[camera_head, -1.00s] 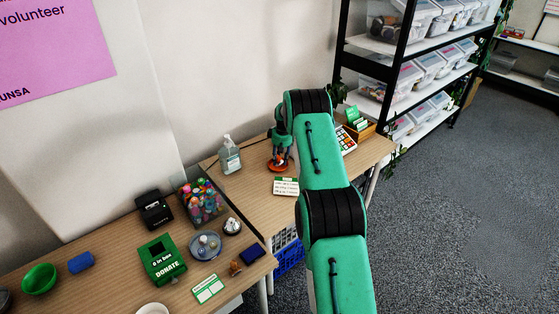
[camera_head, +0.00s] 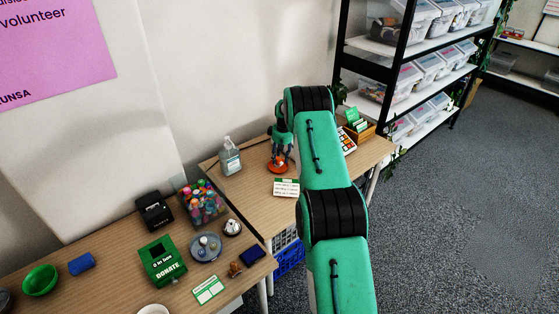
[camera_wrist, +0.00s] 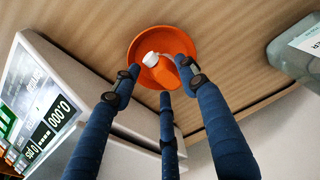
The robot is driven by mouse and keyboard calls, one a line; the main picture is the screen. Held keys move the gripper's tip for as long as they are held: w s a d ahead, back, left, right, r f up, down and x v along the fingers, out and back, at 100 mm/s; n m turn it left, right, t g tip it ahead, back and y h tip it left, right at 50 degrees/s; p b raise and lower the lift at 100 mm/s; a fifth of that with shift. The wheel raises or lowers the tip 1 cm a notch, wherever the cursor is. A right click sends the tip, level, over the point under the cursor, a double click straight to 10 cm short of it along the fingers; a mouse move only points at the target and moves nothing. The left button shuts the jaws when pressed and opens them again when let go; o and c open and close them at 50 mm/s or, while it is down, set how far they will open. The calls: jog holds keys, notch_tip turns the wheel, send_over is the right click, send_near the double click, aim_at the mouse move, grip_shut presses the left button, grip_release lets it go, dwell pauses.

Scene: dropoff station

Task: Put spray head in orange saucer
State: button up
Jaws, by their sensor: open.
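The orange saucer (camera_wrist: 135,47) lies on the wooden table in the wrist view; it also shows below my gripper in the head view (camera_head: 278,169). The spray head (camera_wrist: 163,72), an orange piece with a white collar, is over the saucer's inside and seems to rest in it, tilted. My gripper (camera_wrist: 160,76) is open, its blue fingers spread around the spray head, with the tips near it and the saucer's near rim. No finger clearly grips it. In the head view my gripper (camera_head: 281,155) hides most of the spray head.
A scale with a display (camera_wrist: 52,115) stands close at left in the wrist view. A clear pump bottle (camera_head: 230,158) stands on the same table, with a small card sign (camera_head: 285,187) in front. The other table holds a marker box (camera_head: 203,203) and a green donation box (camera_head: 162,262).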

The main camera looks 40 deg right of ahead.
aim_at(281, 160)
notch_tip(281, 160, up, 9)
jog(key=s+p, duration=0.1)
jog(key=shift+r+p, duration=0.2)
jog(key=shift+p, duration=0.2)
jog(key=shift+r, duration=0.15)
dwell(0.4)
jog(key=s+a+r, duration=0.3)
jog(key=a+r, duration=1.1)
jog(key=r, duration=0.5)
jog(key=s+a+r+t, duration=0.1)
jog(key=s+a+r, duration=0.5)
jog(key=a+r, duration=0.25)
jog(key=s+a+r+t, duration=0.1)
jog(key=s+a+r, duration=0.4)
jog(key=a+r, duration=0.3)
jog(key=s+a+r+t, duration=0.1)
jog(key=s+a, duration=0.5)
jog(key=s, duration=0.3)
jog(key=s+a+r, duration=0.2)
jog(key=s+a, duration=0.4)
jog(key=s, duration=0.3)
jog(key=s+a+r+t, duration=0.1)
jog(key=s+a, duration=0.5)
jog(key=s, duration=0.3)
jog(key=s+a+f, duration=0.3)
jog(key=s+f, duration=0.1)
jog(key=s, duration=0.5)
jog(key=shift+s, duration=0.4)
